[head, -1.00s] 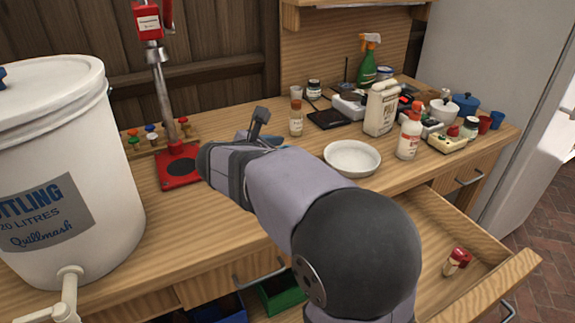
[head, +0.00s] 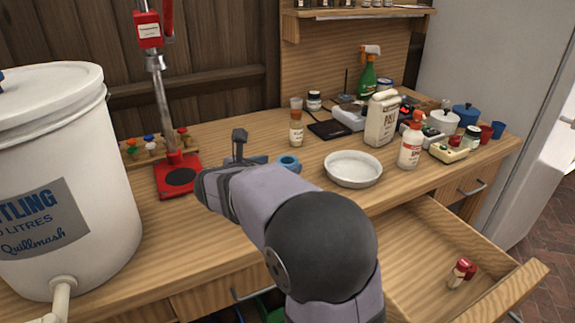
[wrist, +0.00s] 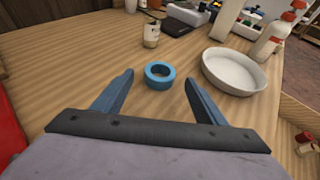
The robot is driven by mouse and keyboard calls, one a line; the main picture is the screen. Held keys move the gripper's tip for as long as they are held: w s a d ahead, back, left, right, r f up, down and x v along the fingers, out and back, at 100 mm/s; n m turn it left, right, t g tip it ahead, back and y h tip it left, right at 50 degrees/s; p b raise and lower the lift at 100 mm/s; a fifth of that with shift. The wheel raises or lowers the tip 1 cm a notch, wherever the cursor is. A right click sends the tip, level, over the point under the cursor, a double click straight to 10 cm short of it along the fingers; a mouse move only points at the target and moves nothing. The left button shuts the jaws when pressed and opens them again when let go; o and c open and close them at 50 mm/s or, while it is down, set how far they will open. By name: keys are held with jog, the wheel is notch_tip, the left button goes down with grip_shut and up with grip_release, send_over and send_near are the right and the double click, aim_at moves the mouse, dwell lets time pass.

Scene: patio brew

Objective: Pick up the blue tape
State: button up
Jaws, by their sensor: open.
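The blue tape (head: 288,164) is a small ring lying flat on the wooden bench, left of the white bowl. In the wrist view the blue tape (wrist: 159,75) lies ahead of my gripper (wrist: 157,84), roughly between the lines of its two fingertips and apart from both. My gripper is open and empty. In the head view my gripper (head: 240,140) shows only partly, just left of the tape, with my own arm hiding much of it.
The white bowl (head: 353,169) stands close to the tape's right. A small bottle (head: 296,124) stands behind it. A red capper (head: 178,175) and a large white bucket (head: 65,180) stand to the left. An open drawer (head: 425,285) juts out at front right.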

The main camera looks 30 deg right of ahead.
aim_at(290, 160)
jog(key=shift+x, duration=1.75)
jog(key=shift+c, duration=0.6)
jog(key=c, duration=1)
jog(key=shift+r, duration=0.15)
notch_tip(290, 160, up, 10)
jog(key=p, duration=0.2)
jog(key=shift+p, duration=0.35)
